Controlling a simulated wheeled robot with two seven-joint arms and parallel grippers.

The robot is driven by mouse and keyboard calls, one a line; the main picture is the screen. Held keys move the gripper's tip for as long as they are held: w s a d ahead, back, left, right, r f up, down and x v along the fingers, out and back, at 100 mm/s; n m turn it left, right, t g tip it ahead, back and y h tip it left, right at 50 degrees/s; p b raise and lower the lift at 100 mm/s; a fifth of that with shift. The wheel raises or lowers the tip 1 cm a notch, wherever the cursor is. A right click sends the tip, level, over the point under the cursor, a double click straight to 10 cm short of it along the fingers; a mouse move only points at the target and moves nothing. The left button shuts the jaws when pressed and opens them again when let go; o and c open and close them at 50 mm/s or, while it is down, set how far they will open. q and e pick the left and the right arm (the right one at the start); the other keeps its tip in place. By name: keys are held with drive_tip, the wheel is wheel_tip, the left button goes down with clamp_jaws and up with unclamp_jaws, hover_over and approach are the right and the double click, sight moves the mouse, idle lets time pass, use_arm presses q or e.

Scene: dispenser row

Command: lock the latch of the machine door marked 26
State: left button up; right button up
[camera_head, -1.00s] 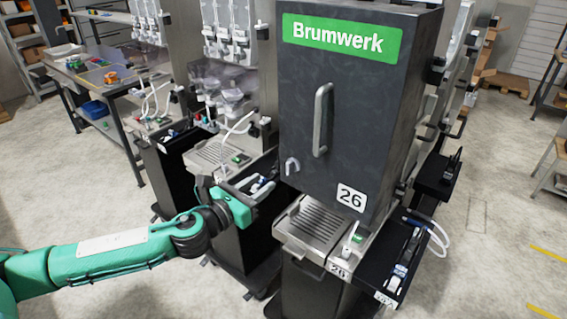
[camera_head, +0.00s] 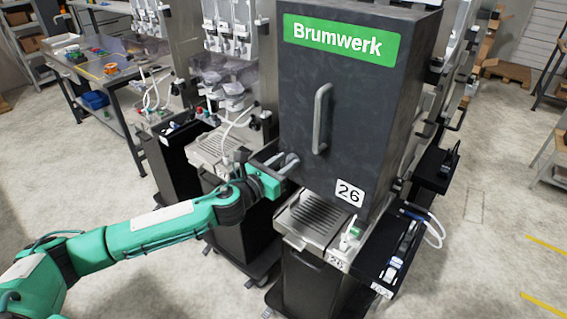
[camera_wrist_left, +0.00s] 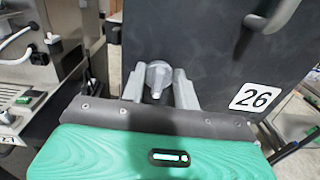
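The dark grey machine door (camera_head: 345,105) has a vertical handle (camera_head: 321,118) and a 26 plate (camera_head: 350,193); the plate also shows in the left wrist view (camera_wrist_left: 254,97). The small grey latch (camera_wrist_left: 158,76) is at the door's lower left, its lever pointing down. My left gripper (camera_head: 288,161) is at the latch, which it mostly hides in the head view. In the left wrist view its two fingers stand apart, one on each side of the latch, with slim gaps visible. I cannot tell whether either finger touches it. My right gripper is not in view.
A drip tray (camera_head: 312,218) juts out below the door, with a dark side shelf (camera_head: 398,245) at its right. A neighbouring dispenser (camera_head: 228,95) stands close on the left. A workbench (camera_head: 95,68) is further back left. The floor at the right is mostly clear.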

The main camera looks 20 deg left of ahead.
use_arm(q)
clamp_jaws()
drive_tip(key=shift+n, duration=0.4)
drive_tip(key=n, duration=0.4)
drive_tip(key=a+n, duration=0.1)
drive_tip(key=n, duration=0.1)
drive_tip(key=shift+w+f, duration=0.2)
drive_tip(key=n, duration=0.7)
drive_tip(key=f+n, duration=0.1)
drive_tip(key=n, duration=0.2)
drive_tip(key=shift+w+a+n, duration=0.15)
drive_tip(key=shift+a+n, duration=0.1)
drive_tip(key=shift+n, duration=0.15)
drive_tip(key=shift+f+n, duration=0.1)
drive_tip(key=shift+n, duration=0.2)
